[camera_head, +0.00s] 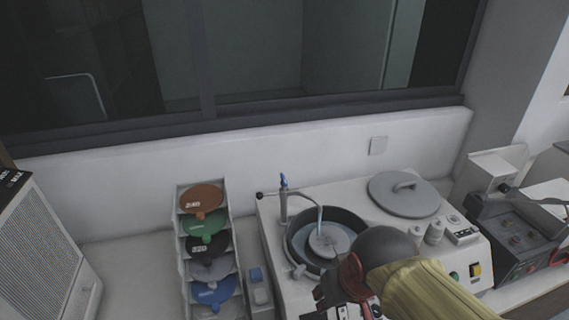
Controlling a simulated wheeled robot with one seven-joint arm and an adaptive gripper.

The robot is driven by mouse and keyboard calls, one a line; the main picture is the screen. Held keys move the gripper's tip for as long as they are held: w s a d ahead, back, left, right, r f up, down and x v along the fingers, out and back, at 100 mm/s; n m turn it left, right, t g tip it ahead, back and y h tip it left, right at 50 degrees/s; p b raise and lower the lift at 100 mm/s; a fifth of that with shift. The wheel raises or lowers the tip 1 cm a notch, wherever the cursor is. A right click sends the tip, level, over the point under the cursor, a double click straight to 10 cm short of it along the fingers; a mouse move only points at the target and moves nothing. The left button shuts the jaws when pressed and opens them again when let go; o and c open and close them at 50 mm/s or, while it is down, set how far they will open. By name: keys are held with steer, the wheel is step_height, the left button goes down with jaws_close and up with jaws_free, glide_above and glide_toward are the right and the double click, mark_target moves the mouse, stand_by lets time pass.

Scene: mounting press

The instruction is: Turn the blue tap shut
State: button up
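The blue tap (283,181) is a small blue lever on top of an upright metal pipe (283,205). It stands at the back left of the round basin (294,236) in the white machine. What looks like a pale stream of water (320,220) runs down into the basin onto a light disc (329,240). My gripper (325,298) is low in the picture, in front of the basin and well apart from the tap. Its fingers are dark and partly hidden by my arm, so I cannot tell whether they are open or shut.
A rack (182,250) of coloured discs stands left of the machine. A grey round lid (405,194) lies on the machine's right, beside small white containers (434,233). A second grey machine (512,235) is at far right. Wall and window are behind.

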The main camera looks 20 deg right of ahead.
steer(key=w+r+g+p, duration=0.1)
steer(key=w+r+p, duration=0.4)
steer(key=p, duration=0.1)
steer(key=t+p, duration=0.1)
steer(key=p, duration=1)
glide_toward(284, 178)
steer(key=p+x, duration=0.1)
steer(key=x, duration=0.7)
steer(key=shift+s+p, duration=0.1)
steer(key=shift+p, duration=0.2)
steer(key=shift+c, duration=1)
jaws_close()
